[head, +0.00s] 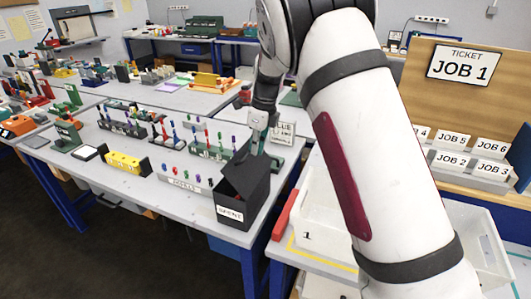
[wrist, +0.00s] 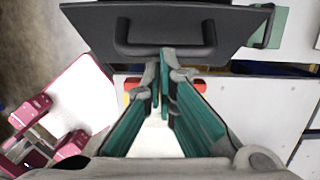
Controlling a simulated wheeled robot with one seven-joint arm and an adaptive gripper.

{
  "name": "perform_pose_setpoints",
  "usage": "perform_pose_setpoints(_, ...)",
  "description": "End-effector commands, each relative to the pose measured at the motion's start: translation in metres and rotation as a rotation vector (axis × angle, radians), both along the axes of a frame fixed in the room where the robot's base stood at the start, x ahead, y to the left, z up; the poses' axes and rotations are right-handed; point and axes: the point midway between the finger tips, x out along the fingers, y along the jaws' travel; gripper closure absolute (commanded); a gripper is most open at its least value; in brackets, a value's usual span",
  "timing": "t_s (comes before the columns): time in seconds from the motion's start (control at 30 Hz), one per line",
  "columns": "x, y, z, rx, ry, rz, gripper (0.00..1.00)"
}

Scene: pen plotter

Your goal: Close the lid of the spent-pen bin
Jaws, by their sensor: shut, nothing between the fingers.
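The spent-pen bin (head: 229,214) is a dark box with a white "SPENT" label, near the front right corner of the workbench. Its dark lid (head: 243,167) stands raised and tilted above the box. In the wrist view the lid (wrist: 240,22) fills the top, with a bar handle (wrist: 122,38) along its near edge. My gripper (head: 258,147) is at the lid's upper side in the head view. In the wrist view its teal fingers (wrist: 164,58) are shut and empty, with the tips close to the handle. I cannot tell whether they touch it.
Pen racks (head: 186,184) and a yellow block (head: 123,162) stand left of the bin. A white tray (head: 316,237) and a red bar (head: 285,213) lie to its right. The JOB 1 ticket board (head: 420,105) stands at the far right. My arm hides part of the middle.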

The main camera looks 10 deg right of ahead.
Motion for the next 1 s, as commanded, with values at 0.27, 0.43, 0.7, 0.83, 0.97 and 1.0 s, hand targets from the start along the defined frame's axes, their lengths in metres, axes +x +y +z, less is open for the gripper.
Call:
perform_pose_setpoints(0.27, 0.025, 0.030, -0.016, -0.219, 0.156, 0.003, 1.00)
perform_pose_setpoints(0.43, 0.035, 0.044, -0.024, -0.340, 0.245, -0.001, 1.00)
perform_pose_setpoints(0.7, 0.046, 0.061, -0.036, -0.328, 0.242, -0.004, 1.00)
perform_pose_setpoints(0.83, 0.049, 0.066, -0.042, -0.327, 0.241, -0.003, 1.00)
perform_pose_setpoints(0.97, 0.051, 0.070, -0.045, -0.326, 0.241, -0.003, 1.00)
perform_pose_setpoints(1.0, 0.052, 0.071, -0.046, -0.325, 0.240, -0.003, 1.00)
